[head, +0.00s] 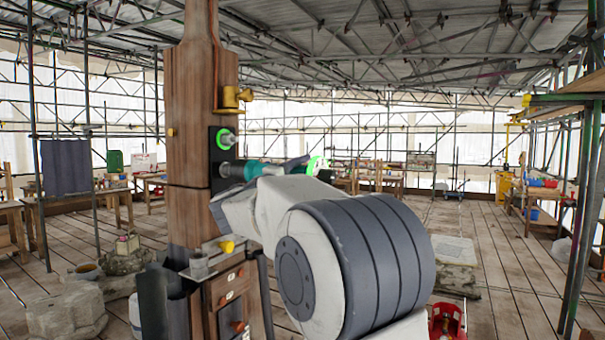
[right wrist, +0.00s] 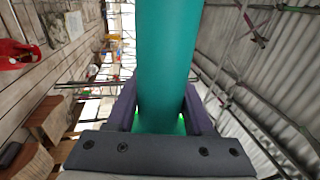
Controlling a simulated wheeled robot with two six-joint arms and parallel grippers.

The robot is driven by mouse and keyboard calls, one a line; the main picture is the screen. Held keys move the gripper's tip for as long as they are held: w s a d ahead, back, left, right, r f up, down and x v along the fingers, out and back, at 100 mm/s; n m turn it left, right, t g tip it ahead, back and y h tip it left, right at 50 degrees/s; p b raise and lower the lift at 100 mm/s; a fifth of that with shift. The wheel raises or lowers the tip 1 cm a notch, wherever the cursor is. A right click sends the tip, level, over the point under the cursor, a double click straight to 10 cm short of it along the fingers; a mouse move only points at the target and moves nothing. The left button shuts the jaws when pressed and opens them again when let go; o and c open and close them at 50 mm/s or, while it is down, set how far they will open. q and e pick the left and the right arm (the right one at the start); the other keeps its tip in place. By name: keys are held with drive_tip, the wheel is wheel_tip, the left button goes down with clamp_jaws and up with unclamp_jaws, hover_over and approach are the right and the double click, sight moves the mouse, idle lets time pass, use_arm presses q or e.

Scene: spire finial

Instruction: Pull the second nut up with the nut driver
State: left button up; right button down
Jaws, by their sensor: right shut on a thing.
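A wooden post (head: 188,110) stands upright left of centre in the head view. A black plate (head: 214,160) is on its right side, with a nut ringed in bright green (head: 226,139) near the plate's top. The teal nut driver (head: 252,169) lies roughly level below that nut, its dark nose pointing at the lower plate. Whether the nose sits on a second nut I cannot tell. My right gripper (head: 295,168) is shut on the driver, whose teal body (right wrist: 178,60) runs between the fingers in the right wrist view. My left gripper is not in view.
My right arm hides much of the middle. A brass-coloured fitting (head: 232,98) sticks out above the plate. A wooden panel (head: 232,300) with orange knobs stands low by the post. Stone blocks (head: 65,312) lie at lower left. Open plank floor (head: 510,285) lies right.

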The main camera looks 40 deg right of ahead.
drive_tip(key=shift+w+a+r, duration=0.1)
drive_tip(key=shift+w+a, duration=0.15)
drive_tip(key=shift+w, duration=0.3)
drive_tip(key=shift+w+a+r, duration=0.1)
drive_tip(key=shift+w+a, duration=0.1)
drive_tip(key=shift+w, duration=0.35)
idle(1.6)
drive_tip(key=shift+w+a+f, duration=0.1)
drive_tip(key=shift+w+a, duration=0.05)
drive_tip(key=shift+w, duration=0.1)
idle(0.5)
drive_tip(key=shift+w+a+p, duration=0.3)
drive_tip(key=shift+w+p, duration=0.1)
drive_tip(key=shift+w, duration=0.35)
idle(1.2)
drive_tip(key=shift+w+a, duration=0.2)
drive_tip(key=shift+w, duration=0.05)
idle(1.0)
drive_tip(key=shift+s, duration=0.1)
